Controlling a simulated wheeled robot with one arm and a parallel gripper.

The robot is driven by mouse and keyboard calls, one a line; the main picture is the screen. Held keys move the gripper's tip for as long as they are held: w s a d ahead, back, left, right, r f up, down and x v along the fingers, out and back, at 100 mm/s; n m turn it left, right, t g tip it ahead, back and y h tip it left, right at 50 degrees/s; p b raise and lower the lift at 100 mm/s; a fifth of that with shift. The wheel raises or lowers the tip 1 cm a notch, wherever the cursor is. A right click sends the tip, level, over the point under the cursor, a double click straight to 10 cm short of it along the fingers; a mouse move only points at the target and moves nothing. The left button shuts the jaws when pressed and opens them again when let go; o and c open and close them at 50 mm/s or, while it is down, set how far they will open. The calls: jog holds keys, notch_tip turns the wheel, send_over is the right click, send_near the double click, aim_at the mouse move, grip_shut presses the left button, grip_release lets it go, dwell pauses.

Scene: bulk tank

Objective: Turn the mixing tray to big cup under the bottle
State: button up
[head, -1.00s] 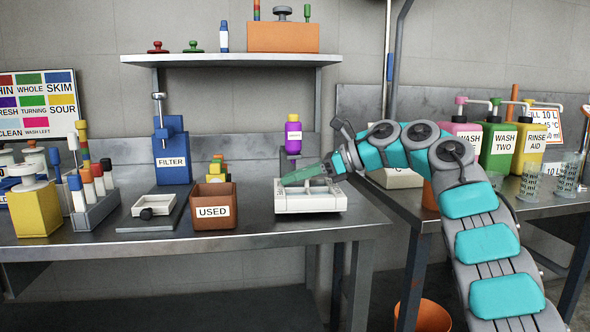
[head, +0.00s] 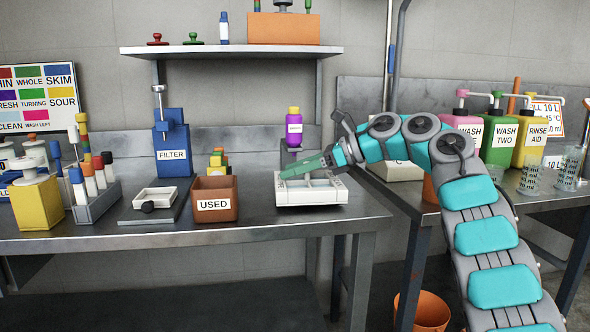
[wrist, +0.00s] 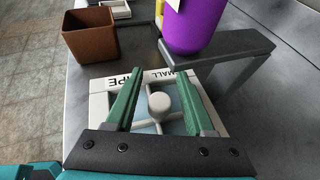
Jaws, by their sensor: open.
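The mixing tray (head: 310,197) is a white, low divided tray on the steel bench. In the wrist view the tray (wrist: 98,103) shows a round pale knob (wrist: 159,105) at its centre and labels on its far side, one reading "SMALL" and one partly hidden. My gripper (wrist: 155,88) is open, with its green fingers on either side of the knob; I cannot tell whether they touch it. In the head view my gripper (head: 285,172) reaches over the tray from the right. The purple bottle (head: 294,130) stands upright behind the tray, and its lower part shows in the wrist view (wrist: 196,25).
A grey bracket (wrist: 235,50) stands beside the tray under the bottle. A brown "USED" bin (head: 214,211) is left of the tray, with a blue "FILTER" stand (head: 172,155) behind it. Wash bottles (head: 500,140) stand on the right bench.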

jog(key=v, duration=0.8)
jog(key=shift+f, duration=0.1)
